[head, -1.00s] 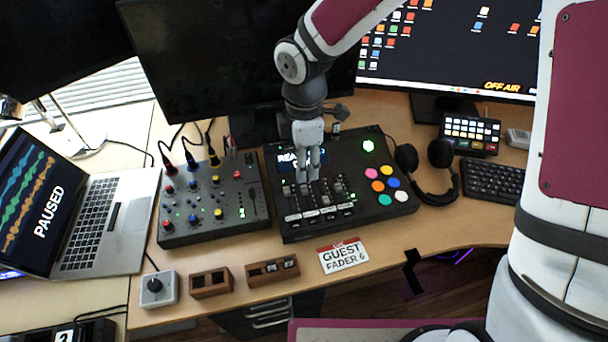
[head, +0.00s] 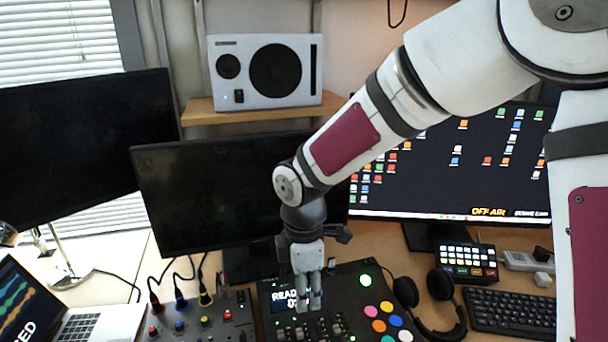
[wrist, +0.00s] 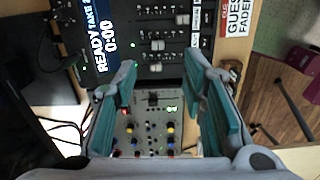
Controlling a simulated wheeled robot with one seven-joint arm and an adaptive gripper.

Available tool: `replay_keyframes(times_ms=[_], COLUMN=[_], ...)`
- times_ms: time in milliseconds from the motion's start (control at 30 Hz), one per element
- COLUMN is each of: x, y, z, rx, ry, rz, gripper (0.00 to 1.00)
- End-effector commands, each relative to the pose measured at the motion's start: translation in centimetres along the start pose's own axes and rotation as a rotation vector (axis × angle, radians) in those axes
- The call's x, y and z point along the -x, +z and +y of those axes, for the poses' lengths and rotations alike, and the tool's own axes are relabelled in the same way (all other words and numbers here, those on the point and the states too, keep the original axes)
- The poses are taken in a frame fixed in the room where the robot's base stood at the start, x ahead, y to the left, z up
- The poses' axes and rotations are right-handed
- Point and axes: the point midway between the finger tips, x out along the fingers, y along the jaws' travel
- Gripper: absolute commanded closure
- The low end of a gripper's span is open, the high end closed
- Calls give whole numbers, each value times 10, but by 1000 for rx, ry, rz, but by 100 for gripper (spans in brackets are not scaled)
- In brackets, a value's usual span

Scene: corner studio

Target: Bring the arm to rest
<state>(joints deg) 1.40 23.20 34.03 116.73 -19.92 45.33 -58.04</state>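My arm reaches in from the right in the head view, with my gripper (head: 309,305) pointing down over the black console (head: 350,275). In the wrist view my gripper (wrist: 160,105) has its two teal-padded fingers apart, with nothing between them. The console's screen reads READY and 0:00, and its faders (wrist: 158,45) lie just beyond the fingertips in the wrist view. The gap between fingertips and console is hard to judge. The knob mixer (wrist: 150,130) shows between the fingers, and it also stands left of the console in the head view (head: 215,325).
A laptop (head: 85,328) is at the lower left. Headphones (head: 440,285), a button pad (head: 468,262) and a keyboard (head: 512,310) are at the right. Monitors (head: 225,195) stand behind my gripper, below a shelf (head: 200,108) with a white speaker (head: 265,70).

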Motion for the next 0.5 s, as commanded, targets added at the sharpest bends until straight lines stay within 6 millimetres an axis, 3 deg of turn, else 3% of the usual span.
replay_keyframes(times_ms=[267, 500], x=[79, 142], y=[66, 112], z=[-47, -110], rx=[-420, -861], ry=[99, 202], rz=[-95, -91], gripper=[62, 62])
